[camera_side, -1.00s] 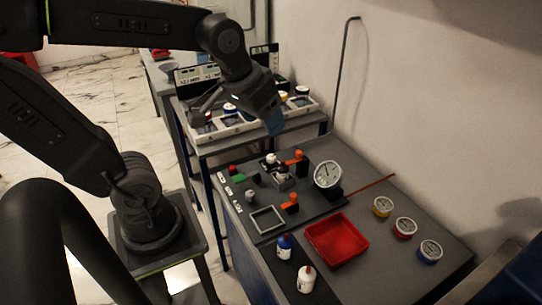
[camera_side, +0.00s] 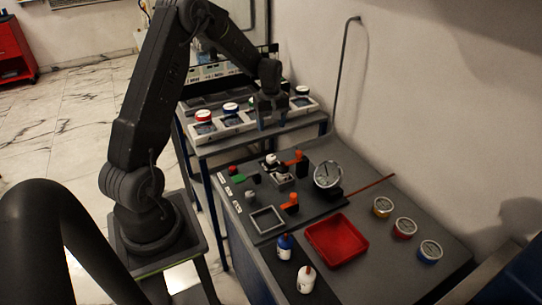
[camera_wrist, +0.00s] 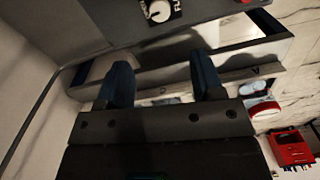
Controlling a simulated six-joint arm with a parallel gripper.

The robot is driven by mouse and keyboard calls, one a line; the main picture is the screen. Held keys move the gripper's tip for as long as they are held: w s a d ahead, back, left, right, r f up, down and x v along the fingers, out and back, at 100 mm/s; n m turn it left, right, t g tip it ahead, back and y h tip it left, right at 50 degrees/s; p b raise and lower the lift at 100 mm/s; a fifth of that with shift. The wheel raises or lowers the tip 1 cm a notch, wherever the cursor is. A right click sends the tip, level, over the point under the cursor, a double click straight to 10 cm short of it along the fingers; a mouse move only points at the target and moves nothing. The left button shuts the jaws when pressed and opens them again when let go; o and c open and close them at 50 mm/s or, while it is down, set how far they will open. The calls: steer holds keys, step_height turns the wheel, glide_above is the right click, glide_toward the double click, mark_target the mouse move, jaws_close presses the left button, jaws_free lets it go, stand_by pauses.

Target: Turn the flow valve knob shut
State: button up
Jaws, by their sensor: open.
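A white round knob (camera_wrist: 160,11) on a black plate with partly readable letters is at the top of the wrist view. It looks like the flow valve knob, and seems to be the small white-topped knob (camera_side: 271,158) at the far end of the rig panel (camera_side: 320,204) in the side view. My gripper (camera_wrist: 158,82) is open and empty, with its two blue fingers well apart. In the side view my gripper (camera_side: 271,117) hangs over the white tray on the rear bench, beyond the panel and apart from the knob.
On the panel stand orange levers (camera_side: 290,203) and a tilted dial gauge (camera_side: 328,174). The wall is at the right.

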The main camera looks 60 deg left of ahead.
mark_target(271, 157)
step_height(271, 157, down, 13)
steer(key=shift+f, duration=0.2)
stand_by(0.4)
steer(key=c, duration=0.9)
